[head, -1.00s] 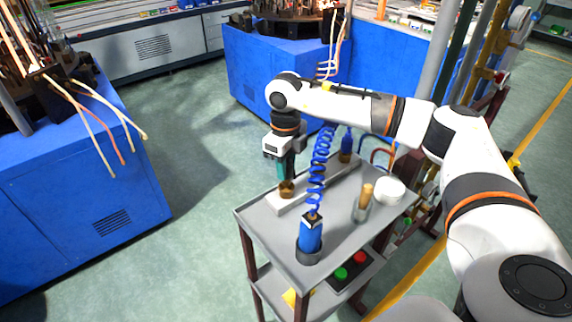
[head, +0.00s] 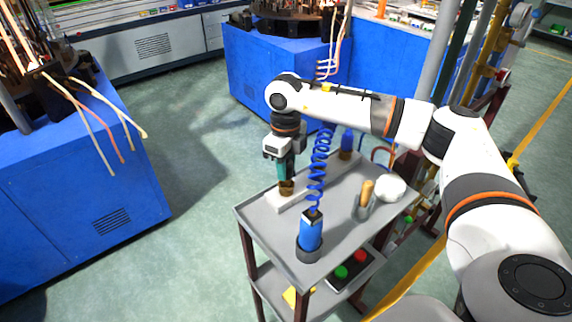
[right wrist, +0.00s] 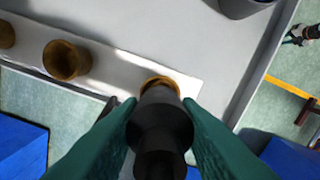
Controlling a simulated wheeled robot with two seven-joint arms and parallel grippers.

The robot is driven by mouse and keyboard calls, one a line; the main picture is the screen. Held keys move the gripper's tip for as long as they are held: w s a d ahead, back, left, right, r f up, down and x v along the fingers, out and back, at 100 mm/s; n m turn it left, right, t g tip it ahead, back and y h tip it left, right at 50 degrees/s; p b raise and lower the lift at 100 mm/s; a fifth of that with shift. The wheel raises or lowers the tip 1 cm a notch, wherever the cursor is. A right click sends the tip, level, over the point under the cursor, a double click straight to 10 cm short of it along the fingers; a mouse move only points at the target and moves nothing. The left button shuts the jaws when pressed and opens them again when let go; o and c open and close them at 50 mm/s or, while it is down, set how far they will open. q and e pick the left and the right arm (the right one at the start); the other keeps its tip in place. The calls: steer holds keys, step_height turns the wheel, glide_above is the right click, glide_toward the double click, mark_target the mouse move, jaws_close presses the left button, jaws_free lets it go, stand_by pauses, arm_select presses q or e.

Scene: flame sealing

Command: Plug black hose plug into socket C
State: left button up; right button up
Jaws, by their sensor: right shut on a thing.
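My right gripper (head: 287,172) points down at the near left end of a white socket strip (head: 300,198) on the grey cart. Its teal fingers are shut on the black hose plug (right wrist: 160,128), seen end-on in the right wrist view. The plug's lower end is at the end brass socket (right wrist: 152,82), whose rim shows just past it. How deep it sits is hidden. Two more brass sockets (right wrist: 66,60) (right wrist: 5,36) follow along the strip. No letters on the sockets are readable. My left gripper is not in view.
A blue tool (head: 311,230) on a coiled blue hose (head: 320,165) stands in a dark holder at the cart's front. A blue plug (head: 347,139) stands at the strip's far end. A glass with a brown-handled tool (head: 365,198) and a white bowl (head: 390,188) are on the right.

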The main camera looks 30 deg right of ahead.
steer(key=shift+f+b, duration=0.65)
steer(key=shift+f, duration=0.25)
steer(key=o, duration=1.1)
steer(key=shift+r, duration=0.15)
steer(key=shift+r+p, duration=2.85)
steer(key=shift+r, duration=1.6)
steer(key=shift+f, duration=0.15)
